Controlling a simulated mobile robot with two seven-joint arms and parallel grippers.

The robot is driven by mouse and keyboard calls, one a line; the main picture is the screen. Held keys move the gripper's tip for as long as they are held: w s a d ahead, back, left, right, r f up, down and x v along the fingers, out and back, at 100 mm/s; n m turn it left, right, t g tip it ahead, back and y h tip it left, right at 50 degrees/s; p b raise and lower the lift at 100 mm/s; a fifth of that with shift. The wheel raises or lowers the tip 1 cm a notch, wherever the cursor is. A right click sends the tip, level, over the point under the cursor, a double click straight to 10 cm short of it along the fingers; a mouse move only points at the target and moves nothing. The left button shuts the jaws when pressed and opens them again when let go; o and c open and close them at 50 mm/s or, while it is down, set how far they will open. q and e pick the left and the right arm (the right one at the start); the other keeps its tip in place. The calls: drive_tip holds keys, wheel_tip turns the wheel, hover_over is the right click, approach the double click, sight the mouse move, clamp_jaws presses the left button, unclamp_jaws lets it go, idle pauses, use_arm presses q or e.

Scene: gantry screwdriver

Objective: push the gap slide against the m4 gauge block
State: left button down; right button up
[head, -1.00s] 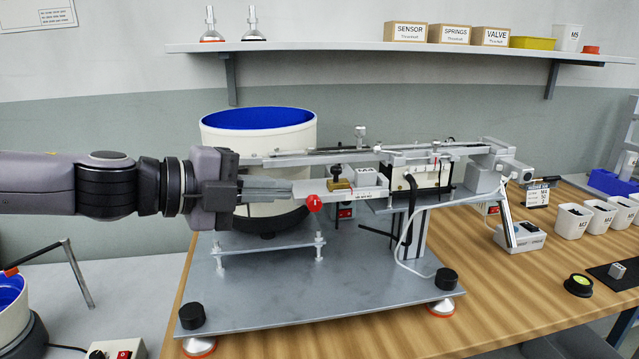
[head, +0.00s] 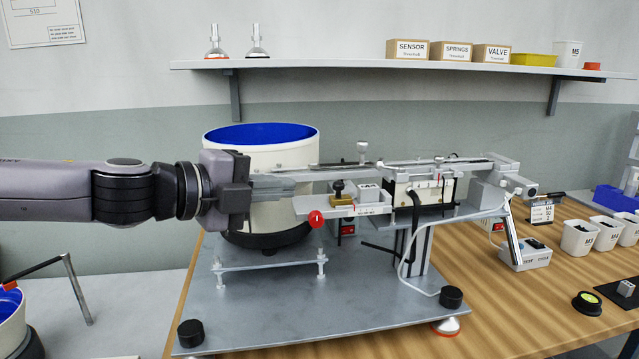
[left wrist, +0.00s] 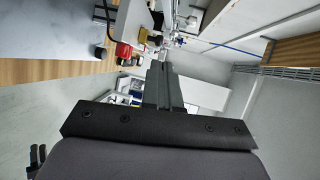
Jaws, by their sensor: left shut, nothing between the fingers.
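The gap slide (head: 312,206) is a pale flat plate with a red ball knob (head: 317,218) at its front left, on the feeder rig. A small light block with a dark marking, apparently the m4 gauge block (head: 368,188), sits to the right of a brass clamp with a black knob (head: 341,199). I cannot tell whether the slide touches the block. My left gripper (head: 300,187) is shut and empty, its fingertips just above and behind the slide's left end in the head view. Its fingers (left wrist: 162,85) also show in the left wrist view. My right gripper is not in view.
A white bowl with a blue inside (head: 262,135) stands behind my left gripper. A rail (head: 320,170) runs above the slide. The rig stands on a grey base plate (head: 300,300). White bins (head: 580,238) stand at the right.

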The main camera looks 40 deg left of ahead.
sight(335, 186)
use_arm(q)
drive_tip(key=p+x, duration=0.2)
drive_tip(key=x, duration=0.3)
drive_tip(key=shift+w+d+r+p, duration=0.1)
drive_tip(key=shift+w+p, duration=0.05)
drive_tip(key=shift+p, duration=0.2)
drive_tip(key=shift+w+p, duration=0.65)
drive_tip(key=shift+p, duration=0.1)
drive_tip(key=shift+w+d+f+p, duration=0.15)
drive_tip(key=shift+w+f+p, duration=0.05)
drive_tip(key=shift+w+p, duration=0.3)
drive_tip(key=shift+w+d+f, duration=0.1)
drive_tip(key=shift+f, duration=0.05)
